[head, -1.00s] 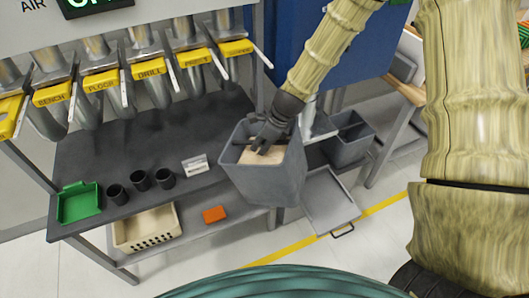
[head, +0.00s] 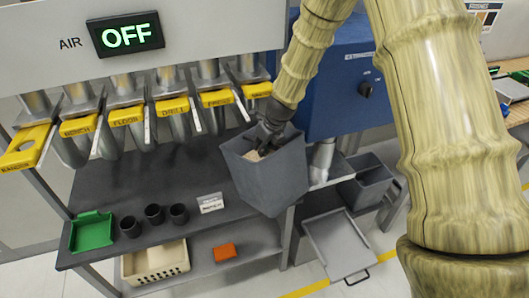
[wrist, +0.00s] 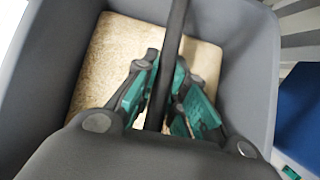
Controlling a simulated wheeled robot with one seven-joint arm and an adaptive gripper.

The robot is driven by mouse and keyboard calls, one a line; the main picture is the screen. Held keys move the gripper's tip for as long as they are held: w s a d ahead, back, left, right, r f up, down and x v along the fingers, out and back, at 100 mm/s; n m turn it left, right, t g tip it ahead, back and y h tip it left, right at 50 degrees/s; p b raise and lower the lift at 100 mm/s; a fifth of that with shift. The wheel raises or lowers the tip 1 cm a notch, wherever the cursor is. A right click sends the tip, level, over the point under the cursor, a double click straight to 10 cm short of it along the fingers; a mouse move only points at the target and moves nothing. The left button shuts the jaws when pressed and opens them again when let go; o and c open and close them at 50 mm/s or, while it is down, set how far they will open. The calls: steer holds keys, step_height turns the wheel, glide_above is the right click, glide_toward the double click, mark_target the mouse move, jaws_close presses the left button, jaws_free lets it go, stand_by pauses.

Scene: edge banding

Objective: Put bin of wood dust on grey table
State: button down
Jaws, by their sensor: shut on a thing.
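The bin of wood dust (head: 278,188) is a grey, open-topped bin with pale dust (head: 254,155) inside. My gripper (head: 260,143) reaches into its mouth from above. In the wrist view my gripper (wrist: 165,95) is shut on a dark bar that crosses the bin's opening, and tan dust (wrist: 110,60) lies below it. The bin hangs in the air, slightly tilted, in front of the right end of the grey table (head: 135,188). It hides that part of the table. I cannot tell how far above the tabletop it is.
Another grey bin (head: 368,186) and a flat tray (head: 338,246) are to the right.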

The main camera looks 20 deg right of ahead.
mark_target(260, 158)
steer(key=shift+w+a+r, duration=0.1)
steer(key=shift+w+a, duration=0.05)
steer(key=shift+w, duration=0.05)
steer(key=shift+s+a+f+b, duration=0.1)
steer(key=shift+f+b, duration=0.4)
steer(key=shift+f, duration=0.35)
steer(key=shift+b+x, duration=0.75)
steer(key=shift+x, duration=0.35)
steer(key=shift+s+d+f+b, duration=0.15)
steer(key=shift+f+b, duration=0.25)
steer(key=shift+b, duration=0.05)
steer(key=shift+s+d+f+b, duration=0.15)
steer(key=shift+f+b, duration=0.25)
steer(key=shift+f, duration=0.05)
steer(key=shift+w+a+f+b, duration=0.15)
steer(key=shift+f+b, duration=0.45)
steer(key=shift+f, duration=0.05)
